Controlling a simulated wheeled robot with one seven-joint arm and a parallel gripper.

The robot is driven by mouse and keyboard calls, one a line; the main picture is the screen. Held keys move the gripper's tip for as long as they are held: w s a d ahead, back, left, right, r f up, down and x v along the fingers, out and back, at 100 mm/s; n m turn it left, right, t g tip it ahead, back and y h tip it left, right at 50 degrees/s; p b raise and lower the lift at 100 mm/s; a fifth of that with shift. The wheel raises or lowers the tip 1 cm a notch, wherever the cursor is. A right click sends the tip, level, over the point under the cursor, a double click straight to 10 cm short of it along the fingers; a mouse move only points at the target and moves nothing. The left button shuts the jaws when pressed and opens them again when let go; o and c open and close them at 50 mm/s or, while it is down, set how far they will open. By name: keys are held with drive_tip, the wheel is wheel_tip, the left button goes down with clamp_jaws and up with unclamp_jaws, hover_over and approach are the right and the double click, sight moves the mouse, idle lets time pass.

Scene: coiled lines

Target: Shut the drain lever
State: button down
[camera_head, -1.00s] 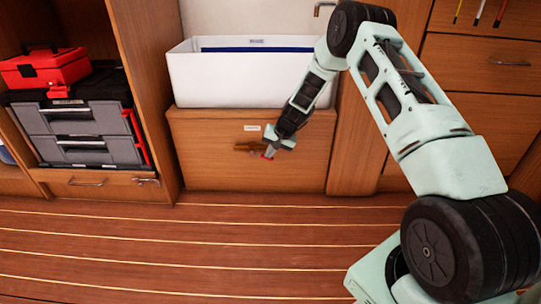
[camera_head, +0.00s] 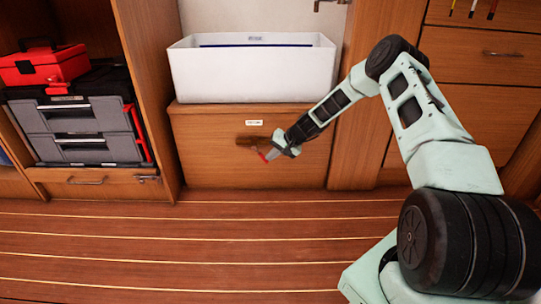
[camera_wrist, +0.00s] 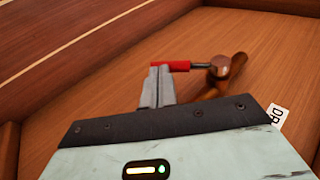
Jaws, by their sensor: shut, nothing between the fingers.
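The drain lever is a red-sleeved handle (camera_head: 262,156) on a brown valve pipe (camera_head: 249,141), on the wooden panel under the white basin. In the wrist view the red handle (camera_wrist: 180,66) runs left from a round copper-coloured pivot (camera_wrist: 221,67), at a slant to the pipe (camera_wrist: 238,63). My gripper (camera_head: 274,153) is shut and empty, close to the handle from the right. In the wrist view its grey fingertips (camera_wrist: 159,69) overlap the handle's free end; I cannot tell whether they touch. In the head view the gripper partly hides the valve.
A white basin (camera_head: 250,80) stands above the panel. A small label (camera_head: 254,122), beginning "DR" in the wrist view (camera_wrist: 277,114), is above the valve. Grey toolboxes (camera_head: 80,132) and a red case (camera_head: 45,67) fill the left shelf. The plank floor (camera_head: 200,245) is clear.

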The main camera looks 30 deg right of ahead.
drive_tip(key=shift+w+a+f+t+y+b, duration=0.3)
drive_tip(key=shift+a+f+t+y, duration=0.15)
drive_tip(key=shift+f+y, duration=0.15)
drive_tip(key=shift+w+a+f+t+y+b, duration=0.25)
drive_tip(key=shift+a+f+t+y+b, duration=0.1)
drive_tip(key=shift+f+t+y, duration=0.2)
drive_tip(key=shift+w+a+f, duration=0.3)
drive_tip(key=shift+a+f, duration=0.05)
drive_tip(key=shift+a, duration=0.05)
drive_tip(key=shift+a+f+p, duration=0.1)
drive_tip(key=shift+a+p, duration=0.05)
drive_tip(key=shift+p, duration=0.15)
